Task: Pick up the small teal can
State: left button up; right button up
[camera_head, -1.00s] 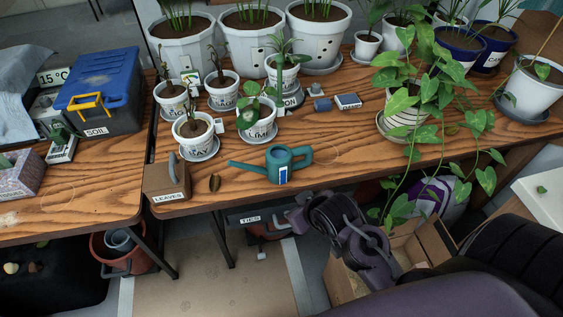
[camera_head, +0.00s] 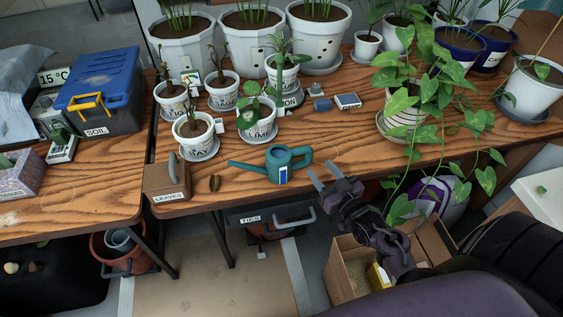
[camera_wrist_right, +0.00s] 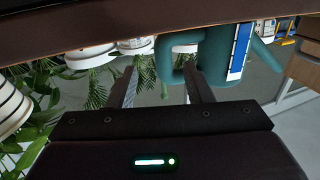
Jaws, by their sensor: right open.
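The small teal watering can (camera_head: 282,165) stands upright near the front edge of the wooden table, its spout to the left and its handle loop to the right. My right gripper (camera_head: 322,170) is open and empty, just to the right of the can's handle and apart from it in the head view. In the right wrist view the teal can (camera_wrist_right: 217,62) shows upside down, with its handle close beyond the two spread fingers of the right gripper (camera_wrist_right: 157,82). My left gripper is in neither view.
A wooden LEAVES box (camera_head: 166,181) and a dark brown object (camera_head: 214,183) lie left of the can. Small white pots (camera_head: 195,135) stand behind it. A trailing plant (camera_head: 410,95) hangs over the edge at right. A cardboard box (camera_head: 352,270) stands below.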

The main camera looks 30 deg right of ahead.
aim_at(311, 159)
jog(key=w, duration=0.4)
jog(key=w+p, duration=0.1)
jog(key=w, duration=0.2)
jog(key=shift+a+r, duration=0.1)
jog(key=shift+a, duration=0.3)
grip_shut()
